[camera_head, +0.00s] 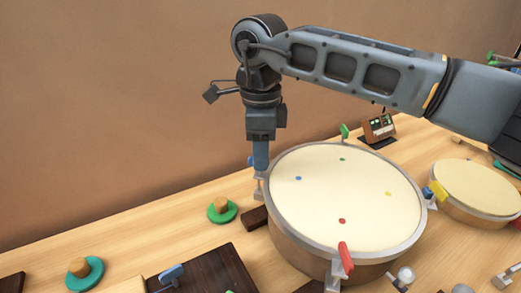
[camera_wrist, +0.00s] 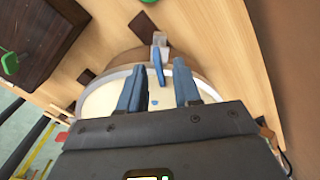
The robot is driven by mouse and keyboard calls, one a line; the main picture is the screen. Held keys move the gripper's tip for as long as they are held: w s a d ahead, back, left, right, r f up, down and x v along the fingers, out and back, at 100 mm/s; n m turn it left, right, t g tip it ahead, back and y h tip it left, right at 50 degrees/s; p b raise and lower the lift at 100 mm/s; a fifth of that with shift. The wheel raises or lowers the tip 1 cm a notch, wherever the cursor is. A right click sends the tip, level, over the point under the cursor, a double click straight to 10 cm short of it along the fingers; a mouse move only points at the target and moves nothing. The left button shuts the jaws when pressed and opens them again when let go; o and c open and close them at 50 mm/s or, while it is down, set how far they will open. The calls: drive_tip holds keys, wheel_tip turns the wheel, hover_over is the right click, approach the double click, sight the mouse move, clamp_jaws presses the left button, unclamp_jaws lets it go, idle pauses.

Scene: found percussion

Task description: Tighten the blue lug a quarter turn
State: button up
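The blue lug (camera_wrist: 158,66) stands on a metal bracket at the drum's rim in the wrist view. In the head view a small part of the blue lug (camera_head: 250,160) shows beside my gripper (camera_head: 260,168), which points down at the left rim. In the wrist view the two blue fingers of my gripper (camera_wrist: 158,78) are apart, one on each side of the lug, with gaps visible. I cannot tell how deep the fingers reach. The large drum (camera_head: 345,210) has a pale head with a blue dot (camera_head: 298,178) near this lug.
The red lug (camera_head: 345,257), green lug (camera_head: 344,131) and yellow lug (camera_head: 438,191) surround the rim. A smaller drum (camera_head: 480,188) stands right. A green disc with a knob (camera_head: 222,210) and a dark board (camera_head: 205,272) lie left. A small panel (camera_head: 379,128) stands behind.

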clamp_jaws()
drive_tip(key=shift+m, duration=0.3)
idle(0.3)
drive_tip(key=m+p, duration=0.1)
drive_tip(key=m, duration=0.2)
drive_tip(key=shift+s+r+m, duration=0.1)
drive_tip(key=shift+m, duration=0.2)
drive_tip(key=m+p, duration=0.1)
drive_tip(key=m, duration=0.3)
drive_tip(key=shift+m, duration=0.3)
drive_tip(key=shift+s+a+m+p, duration=0.1)
drive_tip(key=shift+m+p, duration=0.25)
drive_tip(key=shift+m, duration=1.9)
drive_tip(key=shift+a+m+p, duration=0.1)
drive_tip(key=shift+m+p, duration=0.25)
drive_tip(key=shift+m, duration=1.9)
